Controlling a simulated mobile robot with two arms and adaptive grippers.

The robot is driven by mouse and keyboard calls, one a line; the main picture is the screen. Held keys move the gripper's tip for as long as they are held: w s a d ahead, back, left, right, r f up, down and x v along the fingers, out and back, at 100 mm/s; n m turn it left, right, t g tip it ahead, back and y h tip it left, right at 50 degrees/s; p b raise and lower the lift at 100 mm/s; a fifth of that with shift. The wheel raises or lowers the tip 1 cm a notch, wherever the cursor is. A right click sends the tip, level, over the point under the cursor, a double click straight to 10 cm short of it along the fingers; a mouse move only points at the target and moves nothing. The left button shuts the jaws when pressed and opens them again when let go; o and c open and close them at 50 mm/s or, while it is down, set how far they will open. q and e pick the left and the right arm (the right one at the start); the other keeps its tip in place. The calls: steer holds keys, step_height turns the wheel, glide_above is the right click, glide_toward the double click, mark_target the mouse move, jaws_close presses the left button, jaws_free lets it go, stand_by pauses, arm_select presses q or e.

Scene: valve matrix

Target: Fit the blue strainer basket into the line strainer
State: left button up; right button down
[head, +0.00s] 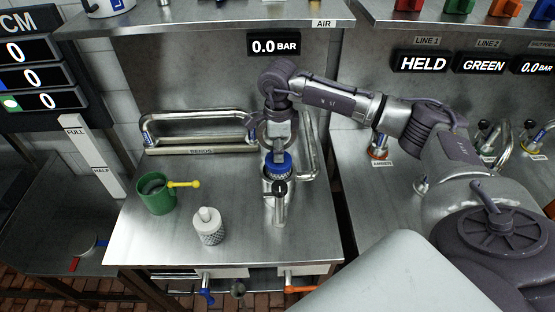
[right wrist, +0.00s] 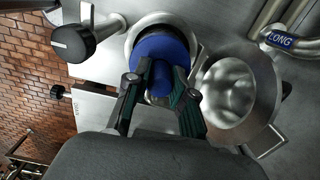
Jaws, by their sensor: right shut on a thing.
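The blue strainer basket (head: 281,167) is at the mouth of the upright steel line strainer (head: 279,205) on the middle bench. In the right wrist view the blue basket (right wrist: 158,50) shows inside or just over the strainer's round steel rim (right wrist: 133,38). I cannot tell how deep it sits. My right gripper (head: 279,150) comes down from above and is shut on the basket's central grip; its fingers (right wrist: 160,88) show on either side of it in the right wrist view. My left gripper is not in view.
A black-knobbed handle (right wrist: 72,43) stands beside the strainer. A steel bowl-like part (right wrist: 238,100) lies close to the gripper's other side. Bench front left is clear.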

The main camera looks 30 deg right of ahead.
step_height(320, 180, down, 3)
steer(key=shift+w+f+p, duration=0.1)
steer(key=shift+p, duration=0.55)
steer(key=shift+f, duration=0.6)
steer(key=c, duration=1)
jaws_free()
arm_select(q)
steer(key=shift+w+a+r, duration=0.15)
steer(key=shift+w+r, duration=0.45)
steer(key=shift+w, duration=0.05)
